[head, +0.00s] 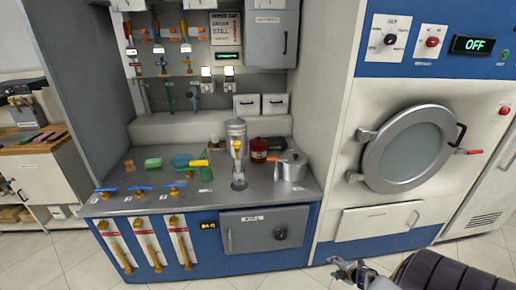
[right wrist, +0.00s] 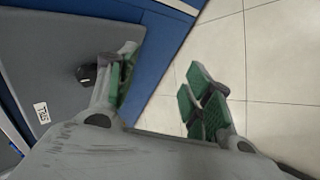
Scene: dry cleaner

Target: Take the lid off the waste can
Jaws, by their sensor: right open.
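A small red can (head: 259,150) with a dark top stands at the back right of the metal counter. A silver pot-like can (head: 292,168) with a side handle stands just in front and to its right. No label shows which one is the waste can. My right gripper (head: 352,270) is low in front of the counter, to its right, well apart from both cans. In the right wrist view its green-padded fingers (right wrist: 165,90) are spread, with nothing between them but floor and a blue cabinet edge. My left gripper is out of view.
A tall metal cylinder (head: 237,150) stands left of the cans on the counter (head: 130,205). A grey cabinet door (head: 262,230) with a dark knob is below. A round-doored machine (head: 407,150) stands to the right.

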